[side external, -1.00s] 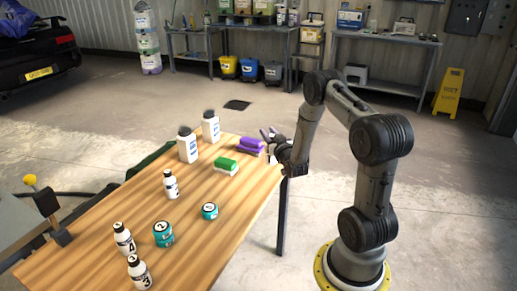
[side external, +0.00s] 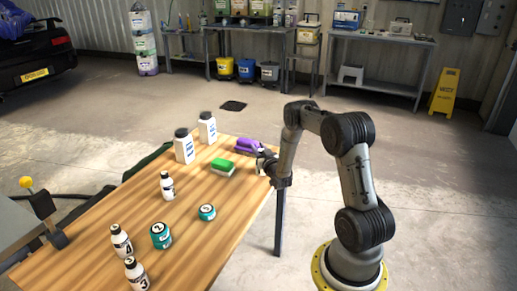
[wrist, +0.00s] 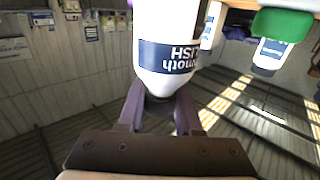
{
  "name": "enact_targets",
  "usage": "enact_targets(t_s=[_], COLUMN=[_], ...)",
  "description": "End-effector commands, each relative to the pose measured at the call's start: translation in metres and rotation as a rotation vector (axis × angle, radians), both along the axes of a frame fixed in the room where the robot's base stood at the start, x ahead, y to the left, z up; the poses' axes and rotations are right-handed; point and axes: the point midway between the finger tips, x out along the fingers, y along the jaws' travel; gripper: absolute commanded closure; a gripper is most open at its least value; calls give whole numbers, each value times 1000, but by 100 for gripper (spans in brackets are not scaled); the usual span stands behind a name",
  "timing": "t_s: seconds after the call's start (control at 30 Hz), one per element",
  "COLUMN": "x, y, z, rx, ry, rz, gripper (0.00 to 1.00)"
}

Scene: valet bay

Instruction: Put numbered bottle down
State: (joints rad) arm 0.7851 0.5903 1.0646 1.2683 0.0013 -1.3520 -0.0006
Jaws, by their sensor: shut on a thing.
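In the wrist view a white bottle (wrist: 165,45) with a blue label fills the upper middle. Its lettering is upside down in the picture, and no number shows. My gripper (wrist: 158,103) is shut on its narrow end, and its far end is cut off by the frame. In the side view my gripper (side external: 262,160) is at the table's far right edge, beside the purple sponge. The held bottle is small and mostly hidden there. Numbered bottles 4 (side external: 121,243) and 3 (side external: 136,275) stand at the near end of the table. A similar bottle (side external: 167,187) stands mid-table.
The wooden table (side external: 205,255) also bears two white jugs (side external: 184,148) (side external: 207,128), a green sponge (side external: 222,167), a purple sponge (side external: 247,146) and two teal jars (side external: 161,236) (side external: 207,212). Bare wood lies right of the smaller jar.

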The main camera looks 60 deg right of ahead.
Motion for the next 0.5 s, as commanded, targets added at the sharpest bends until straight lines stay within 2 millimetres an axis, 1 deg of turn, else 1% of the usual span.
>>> enact_targets(t_s=[0.27,0.4,0.43,0.5], x=[0,0,0,0], y=[0,0,0,0], z=[-1,-4,-4,-4], rx=[-2,-2,-1,-1], ry=[-2,-2,-1,-1], rz=[0,0,0,0], gripper=[100,100,61,49])
